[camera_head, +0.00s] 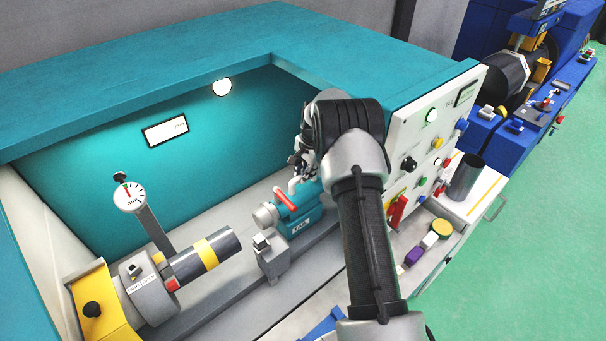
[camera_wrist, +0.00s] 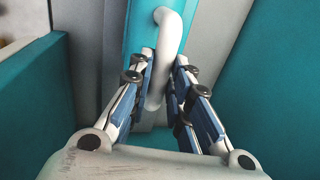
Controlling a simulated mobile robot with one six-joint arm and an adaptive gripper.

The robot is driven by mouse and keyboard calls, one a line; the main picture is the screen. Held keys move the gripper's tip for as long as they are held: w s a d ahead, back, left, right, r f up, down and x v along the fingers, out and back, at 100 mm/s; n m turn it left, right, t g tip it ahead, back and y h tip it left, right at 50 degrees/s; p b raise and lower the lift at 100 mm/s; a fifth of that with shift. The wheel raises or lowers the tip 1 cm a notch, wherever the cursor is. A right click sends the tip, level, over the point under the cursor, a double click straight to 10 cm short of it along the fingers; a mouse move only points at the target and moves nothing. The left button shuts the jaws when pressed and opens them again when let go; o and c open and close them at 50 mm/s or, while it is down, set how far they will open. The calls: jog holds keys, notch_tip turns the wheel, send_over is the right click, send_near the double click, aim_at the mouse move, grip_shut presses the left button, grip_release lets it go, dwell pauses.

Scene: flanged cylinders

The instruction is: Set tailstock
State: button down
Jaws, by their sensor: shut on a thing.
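The tailstock (camera_head: 299,213) is a teal block on the lathe bed, with a red lever (camera_head: 284,198) and a grey quill end facing left. A white curved handle (camera_wrist: 166,40) rises from its teal body in the wrist view. My gripper (camera_wrist: 162,82) has its blue-padded fingers on either side of this handle, shut on it. In the head view my gripper (camera_head: 299,172) is at the back of the tailstock, partly hidden by my own arm. A dark cylinder with a yellow band (camera_head: 208,253) sits in the chuck (camera_head: 149,290), with a gap between it and the tailstock.
A dial gauge (camera_head: 130,197) stands behind the chuck. A grey tool post (camera_head: 269,258) stands before the tailstock. The teal housing (camera_head: 200,43) encloses the back and top. A control panel (camera_head: 433,125) is on the right, with a dark cup (camera_head: 466,177) and small coloured pieces beside it.

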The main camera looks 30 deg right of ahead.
jog(key=c, duration=1.5)
grip_release()
jog(key=shift+a, duration=0.15)
jog(key=r, duration=0.4)
jog(key=s+r, duration=0.1)
jog(key=r, duration=0.3)
jog(key=s+r, duration=0.1)
jog(key=r, duration=0.2)
jog(key=shift+s+d+r, duration=0.2)
jog(key=shift+d+r, duration=0.05)
jog(key=shift+r, duration=0.15)
jog(key=shift+a, duration=0.1)
